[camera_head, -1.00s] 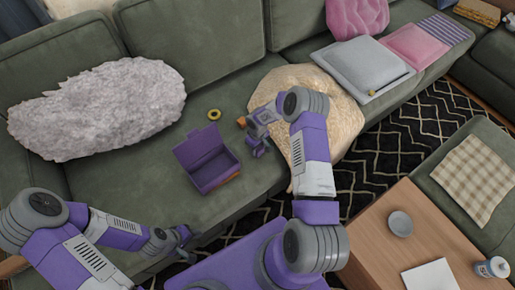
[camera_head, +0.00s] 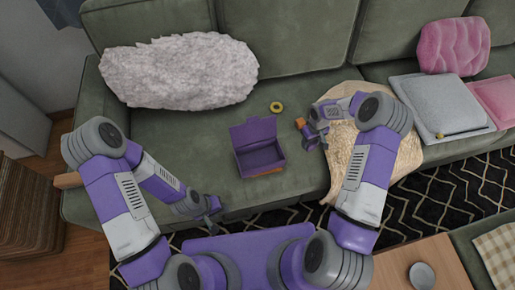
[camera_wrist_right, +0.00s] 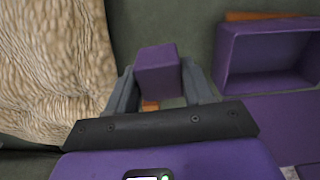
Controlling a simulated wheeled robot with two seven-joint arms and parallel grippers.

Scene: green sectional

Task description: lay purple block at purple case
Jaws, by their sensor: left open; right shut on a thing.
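The purple case (camera_head: 258,136) lies open on the green sofa seat, its lid raised at the back; its inside looks empty. The right wrist view shows part of it at the upper right (camera_wrist_right: 222,62). My right gripper (camera_head: 313,140) is to the right of the case, apart from it. It is shut on the purple block (camera_wrist_right: 158,68), which sits between the two fingers in the wrist view; in the head view the block is hard to make out. My left gripper (camera_head: 210,220) is open and empty at the sofa's front edge, below and left of the case.
A yellow ring (camera_head: 276,106) lies behind the case. A small orange thing (camera_head: 299,123) is beside my right gripper. A beige blanket (camera_head: 345,165) lies to the right, a fluffy white pillow (camera_head: 180,72) at the left.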

